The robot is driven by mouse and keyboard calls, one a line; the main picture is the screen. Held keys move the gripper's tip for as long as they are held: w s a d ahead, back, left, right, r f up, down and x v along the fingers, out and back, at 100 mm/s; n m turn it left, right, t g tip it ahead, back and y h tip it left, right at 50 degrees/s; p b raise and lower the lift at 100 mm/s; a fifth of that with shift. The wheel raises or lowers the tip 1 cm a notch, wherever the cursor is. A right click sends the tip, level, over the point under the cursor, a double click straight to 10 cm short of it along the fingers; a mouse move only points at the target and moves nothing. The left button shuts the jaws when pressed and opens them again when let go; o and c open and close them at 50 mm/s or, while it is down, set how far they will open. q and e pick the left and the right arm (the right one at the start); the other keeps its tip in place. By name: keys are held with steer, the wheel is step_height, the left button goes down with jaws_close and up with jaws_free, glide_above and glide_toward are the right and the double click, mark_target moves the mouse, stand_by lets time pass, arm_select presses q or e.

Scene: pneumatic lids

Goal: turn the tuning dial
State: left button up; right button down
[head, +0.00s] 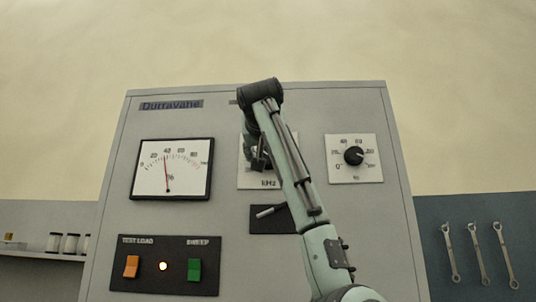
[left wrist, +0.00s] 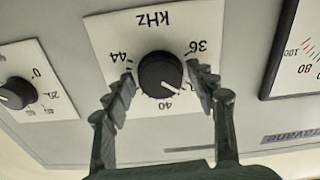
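The tuning dial (left wrist: 160,75) is a round black knob on a white plate marked kHz, with 36, 40 and 44 around it. It appears upside down in the left wrist view, its white mark a little off 40 toward 36. In the head view my arm hides the dial, and only parts of the kHz plate (head: 268,184) show. My left gripper (head: 258,160) is at the plate. In the left wrist view its fingers (left wrist: 160,72) are apart, one on each side of the dial, with narrow gaps seeming to remain. My right gripper is not in view.
The grey cabinet also carries a needle meter (head: 190,185) reading near 40, a second black knob (head: 353,156), a lever (head: 270,211), an orange switch (head: 131,266) and a green switch (head: 195,269). Wrenches (head: 478,253) hang at the right.

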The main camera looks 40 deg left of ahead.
arm_select(q)
steer(key=c, duration=0.8)
steer(key=shift+c, duration=0.2)
